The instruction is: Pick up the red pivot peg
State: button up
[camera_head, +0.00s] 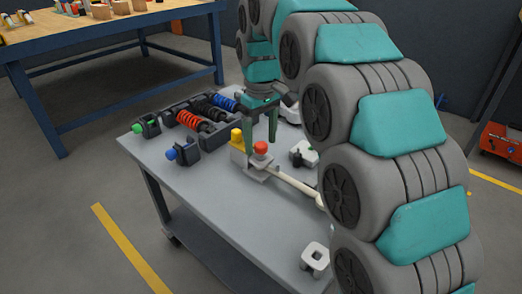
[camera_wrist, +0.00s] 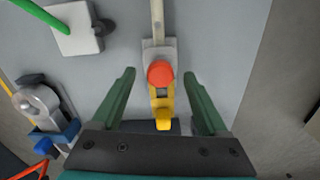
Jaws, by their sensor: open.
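The red pivot peg (camera_head: 260,147) has a round red top and stands in a grey block (camera_head: 256,167) on the grey table. In the wrist view the red peg (camera_wrist: 160,74) shows from above, ahead of and between my two green fingers. My gripper (camera_head: 259,133) is open and empty, above the table close to the peg. In the wrist view my gripper (camera_wrist: 160,78) has its fingers spread, one on either side of the peg and apart from it. The peg's lower part is hidden.
A yellow piece (camera_head: 237,138) stands right beside the peg. A pale bar (camera_head: 295,184) runs from the block. Several spring shock absorbers (camera_head: 194,122) lie in a dark tray at the left. White parts (camera_head: 302,153) stand to the right. The table's front left is clear.

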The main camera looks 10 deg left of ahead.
jog(key=shift+s+f, duration=0.1)
jog(key=shift+f, duration=0.3)
jog(key=shift+c, duration=0.2)
grip_shut()
